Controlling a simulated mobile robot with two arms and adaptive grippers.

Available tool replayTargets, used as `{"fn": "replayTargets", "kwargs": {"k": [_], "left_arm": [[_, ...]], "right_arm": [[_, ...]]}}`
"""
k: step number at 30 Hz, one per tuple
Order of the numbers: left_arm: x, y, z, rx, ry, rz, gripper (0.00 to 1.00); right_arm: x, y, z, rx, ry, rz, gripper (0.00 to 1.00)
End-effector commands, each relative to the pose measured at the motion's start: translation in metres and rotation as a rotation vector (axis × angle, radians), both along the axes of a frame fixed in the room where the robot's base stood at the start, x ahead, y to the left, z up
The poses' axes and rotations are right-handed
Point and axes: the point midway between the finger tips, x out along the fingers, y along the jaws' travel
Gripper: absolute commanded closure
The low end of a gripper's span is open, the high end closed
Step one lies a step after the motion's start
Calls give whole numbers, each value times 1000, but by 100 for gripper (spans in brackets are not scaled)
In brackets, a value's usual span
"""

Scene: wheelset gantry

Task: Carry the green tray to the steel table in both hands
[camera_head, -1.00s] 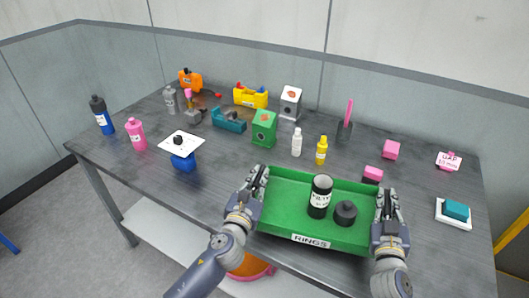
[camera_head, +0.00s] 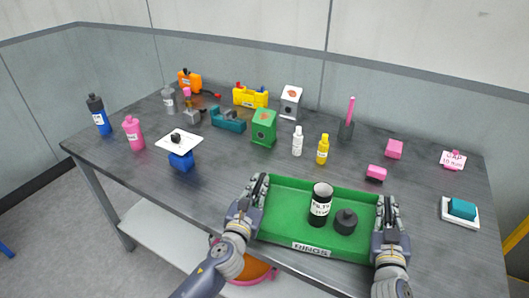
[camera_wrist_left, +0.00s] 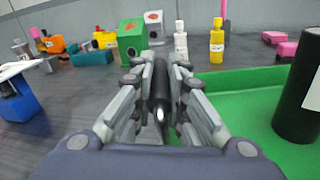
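The green tray (camera_head: 283,224) is at the front edge of the steel table (camera_head: 222,187), its front wall labelled "RINGS". In it stand an open black cylinder (camera_head: 320,207) with a white label and a squat black lidded piece (camera_head: 345,221). My left gripper (camera_head: 258,188) is at the tray's left end; in the left wrist view its fingers (camera_wrist_left: 161,92) are closed around a dark bar beside the tray wall. My right gripper (camera_head: 388,211) is at the right end with its fingers together on that side; its grip is partly hidden. The tray looks about level.
Behind the tray stand a yellow bottle (camera_head: 322,149), a white bottle (camera_head: 297,142) and a pink block (camera_head: 376,173). A white plate on a blue block (camera_head: 181,160) is to the left. A teal sponge (camera_head: 461,208) lies at the right. An orange bin (camera_head: 254,271) shows below.

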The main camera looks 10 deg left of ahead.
Motion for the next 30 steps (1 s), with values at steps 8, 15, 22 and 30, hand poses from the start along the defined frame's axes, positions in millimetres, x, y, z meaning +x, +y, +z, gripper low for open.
{"fn": "replayTargets", "kwargs": {"k": [8,15,22,30], "left_arm": [[0,-1,3,0,-6,-2,68],[1,0,3,0,-5,0,68],[-1,0,2,0,-3,-1,68],[-37,1,0,2,0,-2,68]], "right_arm": [[0,1,2,0,-4,2,68],[0,0,2,0,-3,0,68],[0,0,1,0,-2,0,68],[0,0,1,0,-2,0,68]]}}
